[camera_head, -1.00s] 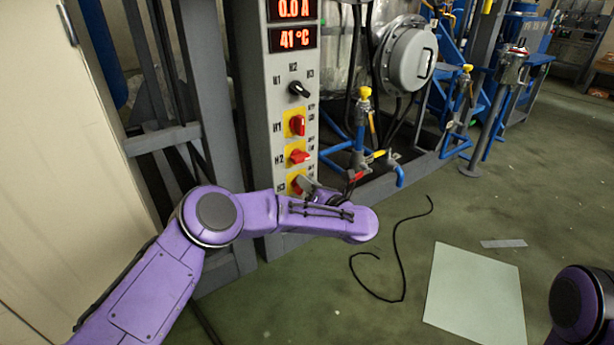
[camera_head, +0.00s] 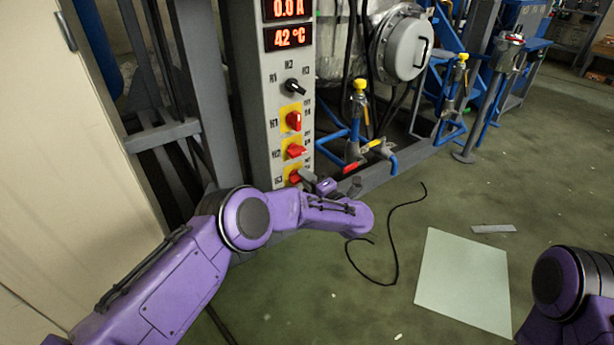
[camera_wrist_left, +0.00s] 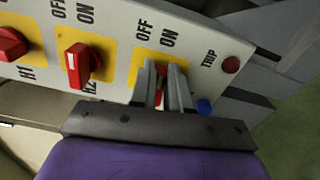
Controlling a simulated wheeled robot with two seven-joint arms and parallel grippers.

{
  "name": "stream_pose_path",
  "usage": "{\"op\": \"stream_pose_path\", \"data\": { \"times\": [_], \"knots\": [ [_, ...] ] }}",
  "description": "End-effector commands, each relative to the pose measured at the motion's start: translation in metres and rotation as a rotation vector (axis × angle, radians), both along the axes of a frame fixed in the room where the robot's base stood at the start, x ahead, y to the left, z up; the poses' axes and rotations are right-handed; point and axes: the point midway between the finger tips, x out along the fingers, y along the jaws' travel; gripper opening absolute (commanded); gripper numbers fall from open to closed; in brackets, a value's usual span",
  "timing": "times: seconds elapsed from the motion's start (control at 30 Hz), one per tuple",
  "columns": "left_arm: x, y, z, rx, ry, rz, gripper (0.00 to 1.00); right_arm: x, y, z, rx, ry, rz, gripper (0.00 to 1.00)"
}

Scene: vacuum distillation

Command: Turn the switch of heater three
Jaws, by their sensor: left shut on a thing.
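The heater three switch (camera_head: 294,177) is the lowest red knob on yellow plates on the grey control panel (camera_head: 275,95). In the left wrist view a bit of the red knob (camera_wrist_left: 160,72) shows between the fingers, below its OFF and ON labels. My left gripper (camera_head: 307,181) is at the panel; in its wrist view (camera_wrist_left: 164,82) its two fingers are shut on that knob. The fingers hide most of the knob, so I cannot tell its angle. My right arm shows at the lower right of the head view, but its gripper is out of frame.
The H1 switch (camera_head: 293,121) and H2 switch (camera_head: 296,151) sit above, with a black selector (camera_head: 294,87) higher up. Yellow-topped valves (camera_head: 360,88) stand right of the panel.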

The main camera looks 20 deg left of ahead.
Motion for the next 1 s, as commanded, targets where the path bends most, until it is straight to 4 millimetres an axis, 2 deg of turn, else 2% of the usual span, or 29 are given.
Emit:
{"op": "stream_pose_path", "data": {
  "times": [0.3, 0.83, 0.87, 0.9, 0.93, 1.0],
  "knots": [
    [-0.0009, 0.0006, -0.0032, 0.066, 0.089, 0.003, 0.0, 0.0002, -0.0002, 0.003, 0.0, 0.0, 0.001, 0.43],
    [-0.0011, 0.0006, -0.0045, 0.08, 0.108, 0.003, 0.0, 0.0002, -0.0002, 0.0033, 0.0, 0.0, 0.001, 0.43],
    [-0.0011, 0.0006, -0.0045, 0.08, 0.108, 0.004, 0.23, 0.0002, -0.0002, 0.0033, 0.0, 0.0, 0.001, 0.43],
    [-0.001, 0.0005, -0.0044, 0.079, 0.107, 0.004, 0.36, 0.0002, -0.0002, 0.0033, 0.0, 0.0, 0.001, 0.43],
    [-0.0009, 0.0005, -0.0042, 0.079, 0.107, 0.003, 0.41, 0.0002, -0.0002, 0.0033, 0.0, 0.0, 0.001, 0.43],
    [-0.0007, 0.0, -0.0039, 0.079, 0.105, 0.002, 0.41, 0.0002, -0.0002, 0.0033, 0.0, 0.0, 0.001, 0.43]
  ]
}}
